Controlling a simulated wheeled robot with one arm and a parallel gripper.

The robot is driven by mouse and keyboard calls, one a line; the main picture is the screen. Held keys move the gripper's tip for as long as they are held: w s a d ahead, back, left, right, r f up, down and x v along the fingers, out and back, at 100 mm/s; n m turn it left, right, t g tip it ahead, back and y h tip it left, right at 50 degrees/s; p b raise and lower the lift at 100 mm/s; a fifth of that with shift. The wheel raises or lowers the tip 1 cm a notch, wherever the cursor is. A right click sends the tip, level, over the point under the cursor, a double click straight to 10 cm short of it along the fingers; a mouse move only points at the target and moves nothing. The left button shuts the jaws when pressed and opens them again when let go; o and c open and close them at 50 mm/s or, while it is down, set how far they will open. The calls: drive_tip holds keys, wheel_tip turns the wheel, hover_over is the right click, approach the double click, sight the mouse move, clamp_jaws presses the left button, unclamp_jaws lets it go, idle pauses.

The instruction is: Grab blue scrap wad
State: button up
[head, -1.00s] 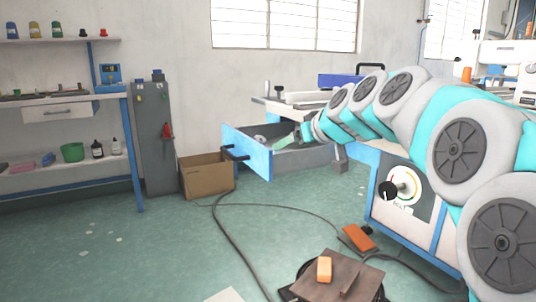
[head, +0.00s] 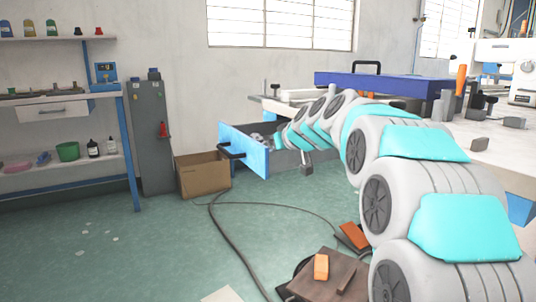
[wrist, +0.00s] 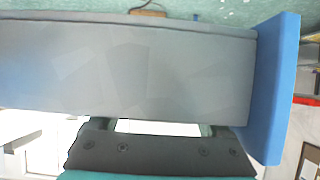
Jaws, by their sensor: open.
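I cannot make out a blue scrap wad in either current view. An open drawer with a blue front panel (head: 243,151) juts out below the bench in the head view. A small greyish lump (head: 257,138) shows inside, behind the panel; it is too small to identify. My arm reaches into the drawer from the right, and its end is partly hidden there. In the wrist view my gripper (wrist: 157,127) is open, its two fingers wide apart with nothing seen between them. A grey drawer surface (wrist: 130,70) fills the view ahead, with the blue panel (wrist: 272,85) at the right.
A cardboard box (head: 204,176) stands on the floor left of the drawer. A grey cabinet (head: 152,135) and a shelf unit (head: 60,184) are farther left. A black cable (head: 222,225) crosses the floor. The bench top (head: 460,153) lies right of the drawer.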

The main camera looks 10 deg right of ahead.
drive_tip(key=shift+w+a+f, duration=0.1)
drive_tip(key=shift+w+f, duration=0.05)
drive_tip(key=shift+w, duration=0.15)
drive_tip(key=c, duration=1.1)
